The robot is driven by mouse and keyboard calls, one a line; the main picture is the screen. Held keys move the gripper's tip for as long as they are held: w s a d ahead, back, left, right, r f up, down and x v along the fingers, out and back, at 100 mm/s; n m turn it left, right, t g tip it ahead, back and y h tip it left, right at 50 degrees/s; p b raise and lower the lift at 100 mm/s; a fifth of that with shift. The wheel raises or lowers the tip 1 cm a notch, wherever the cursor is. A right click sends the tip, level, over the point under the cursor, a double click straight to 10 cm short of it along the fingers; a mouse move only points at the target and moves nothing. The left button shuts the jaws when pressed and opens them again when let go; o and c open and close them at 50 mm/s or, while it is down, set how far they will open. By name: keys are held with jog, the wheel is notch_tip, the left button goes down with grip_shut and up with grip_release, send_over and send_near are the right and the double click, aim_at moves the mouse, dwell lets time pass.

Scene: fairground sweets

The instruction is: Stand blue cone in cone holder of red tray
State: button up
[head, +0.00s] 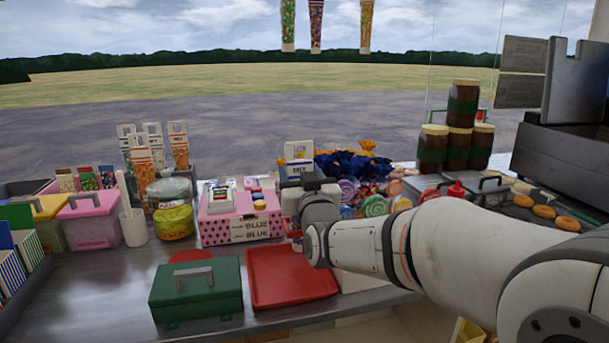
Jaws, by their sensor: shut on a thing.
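The red tray (323,283) lies flat on the metal counter, right of the green box. I cannot make out its cone holder. My gripper (292,222) is above and behind the tray's back edge, with my wrist and arm coming in from the right. Its fingers are largely hidden by the wrist. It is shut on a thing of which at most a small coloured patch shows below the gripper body. I cannot tell from this view whether that is the blue cone, and I see no blue cone elsewhere for certain.
A green box with a handle (196,297) stands close left of the tray. A pink dotted box (222,230) with small items on top is behind it. Bare counter (90,285) lies left.

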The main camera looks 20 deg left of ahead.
jog(key=shift+f, duration=0.1)
jog(key=shift+f+b, duration=1.05)
jog(key=shift+b, duration=0.3)
jog(key=o, duration=1)
jog(key=shift+o, duration=0.3)
jog(key=o, duration=0.4)
jog(key=shift+s, duration=0.1)
